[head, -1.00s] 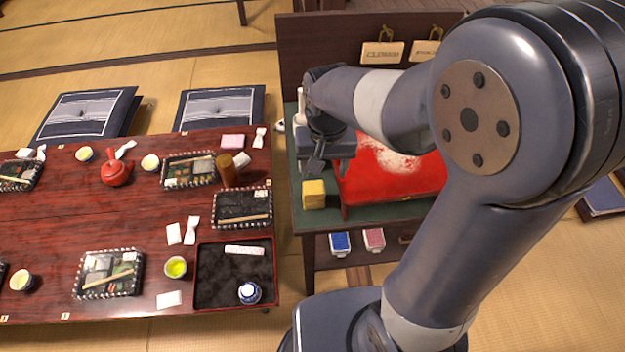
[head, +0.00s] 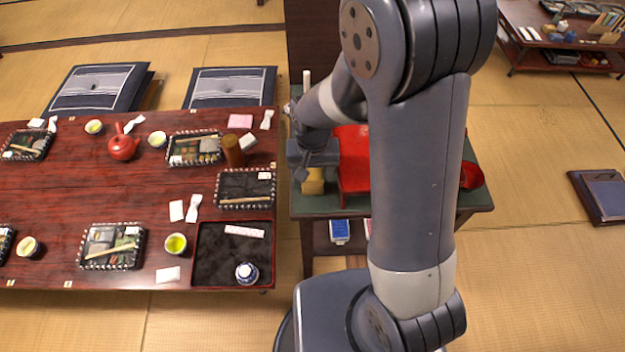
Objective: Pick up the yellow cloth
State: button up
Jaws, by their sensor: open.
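The yellow cloth (head: 313,186) looks like a small folded block. It lies on the left edge of the green-topped side table (head: 335,206), left of the red box. My gripper (head: 309,174) is over the cloth, with its jaws open and pointing down. The gripper hides the top of the cloth, and I cannot tell whether the fingers touch it or are just above it.
The red box (head: 352,178) stands close to the right of the cloth, partly behind my arm. A low lacquered table (head: 60,215) with a black tray (head: 210,282), bento boxes and cups is at the left. A narrow gap separates the tables.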

aim_at(313, 175)
jog(key=shift+f, duration=0.8)
jog(key=c, duration=0.7)
jog(key=shift+c, duration=0.2)
jog(key=shift+r, duration=0.15)
notch_tip(313, 175, up, 10)
jog(key=shift+f, duration=0.1)
